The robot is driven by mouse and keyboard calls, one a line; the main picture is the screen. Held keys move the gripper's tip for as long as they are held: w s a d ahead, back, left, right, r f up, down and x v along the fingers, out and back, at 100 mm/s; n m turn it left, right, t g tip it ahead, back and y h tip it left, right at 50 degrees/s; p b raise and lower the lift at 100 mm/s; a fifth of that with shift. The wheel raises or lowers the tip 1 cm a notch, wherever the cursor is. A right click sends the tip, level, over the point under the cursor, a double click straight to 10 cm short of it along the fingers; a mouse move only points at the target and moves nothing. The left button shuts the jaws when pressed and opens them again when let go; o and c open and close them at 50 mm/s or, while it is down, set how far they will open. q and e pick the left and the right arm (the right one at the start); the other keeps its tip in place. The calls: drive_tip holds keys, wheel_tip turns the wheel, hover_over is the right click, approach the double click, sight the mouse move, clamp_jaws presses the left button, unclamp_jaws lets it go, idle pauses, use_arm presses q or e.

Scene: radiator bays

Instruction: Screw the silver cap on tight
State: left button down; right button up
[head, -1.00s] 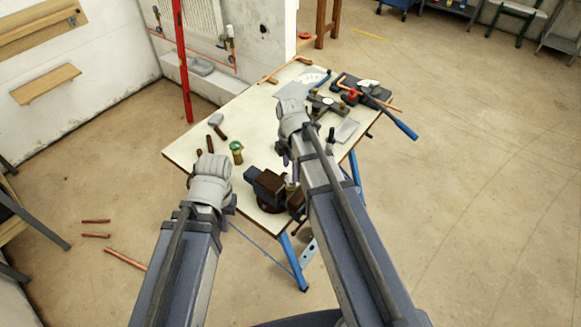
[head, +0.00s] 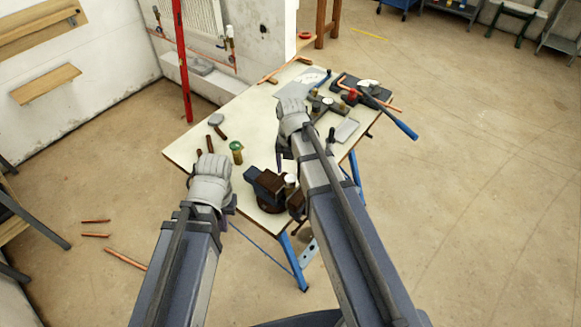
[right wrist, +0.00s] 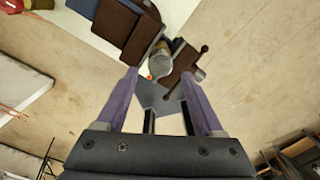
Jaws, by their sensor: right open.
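The silver cap (right wrist: 160,65) shows in the right wrist view as a round grey top on a brass-coloured piece held between the brown jaws of the vise (right wrist: 128,28). In the head view the cap (head: 291,179) sits at the vise (head: 267,187) on the near corner of the bench. My right gripper (right wrist: 159,76) is open, its purple fingers spread to either side below the cap in the picture, and nothing is gripped.
The bench (head: 245,122) also bears a green-topped brass piece (head: 237,152), a mallet (head: 217,124), a red-knobbed tool and a blue-handled bender (head: 400,127). A red level (head: 181,60) stands behind. Copper pipes (head: 125,259) lie on the floor at left.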

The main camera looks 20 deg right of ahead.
sight(291, 178)
drive_tip(key=shift+f, duration=0.1)
wheel_tip(291, 178, down, 5)
drive_tip(key=b, duration=0.5)
drive_tip(key=shift+c, duration=0.3)
clamp_jaws()
idle(0.4)
